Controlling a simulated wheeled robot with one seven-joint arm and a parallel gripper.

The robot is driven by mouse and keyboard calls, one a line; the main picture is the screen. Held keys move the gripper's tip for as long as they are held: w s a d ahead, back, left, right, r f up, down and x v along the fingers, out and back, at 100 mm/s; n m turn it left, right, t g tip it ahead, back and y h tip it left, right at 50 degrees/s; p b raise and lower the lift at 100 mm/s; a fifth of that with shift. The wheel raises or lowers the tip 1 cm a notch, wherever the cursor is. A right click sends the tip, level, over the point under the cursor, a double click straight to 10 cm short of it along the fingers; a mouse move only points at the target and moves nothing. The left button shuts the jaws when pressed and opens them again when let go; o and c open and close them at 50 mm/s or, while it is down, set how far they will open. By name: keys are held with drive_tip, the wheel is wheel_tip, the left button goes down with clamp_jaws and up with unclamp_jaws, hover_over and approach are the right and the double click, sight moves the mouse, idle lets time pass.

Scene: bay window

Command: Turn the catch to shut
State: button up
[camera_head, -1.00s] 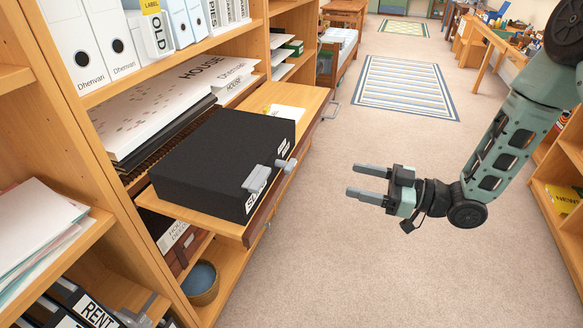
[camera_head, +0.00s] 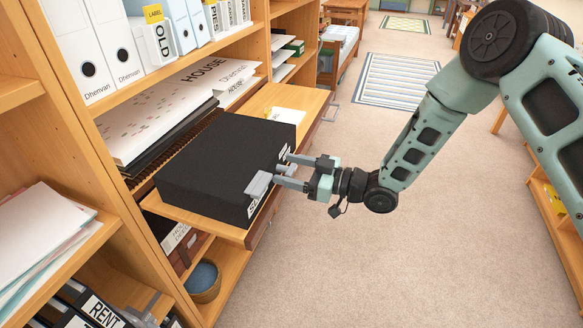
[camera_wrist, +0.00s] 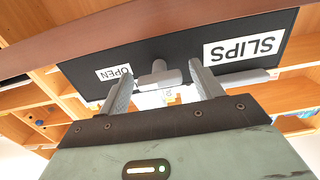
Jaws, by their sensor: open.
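A black box (camera_head: 220,160) lies on a pulled-out wooden shelf. The small grey catch (camera_wrist: 160,77) is on its front face, between a white OPEN label (camera_wrist: 114,73) and a larger SLIPS label (camera_wrist: 244,48), both upside down in the wrist view. The catch's bar lies roughly crosswise there. My gripper (camera_head: 283,169) is open at the box front, fingers pointing at it. In the wrist view the catch sits between the two fingers, with visible gaps; I cannot tell whether the tips reach past it. In the head view the fingers partly hide the catch.
A grey plate (camera_head: 258,186) sticks out at the box's near front edge, close to the lower finger. The wooden shelf board (camera_head: 222,228) extends under the box. Binders and papers fill the bookcase at left. The carpet (camera_head: 330,255) on the right is clear.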

drive_tip(key=c, duration=1)
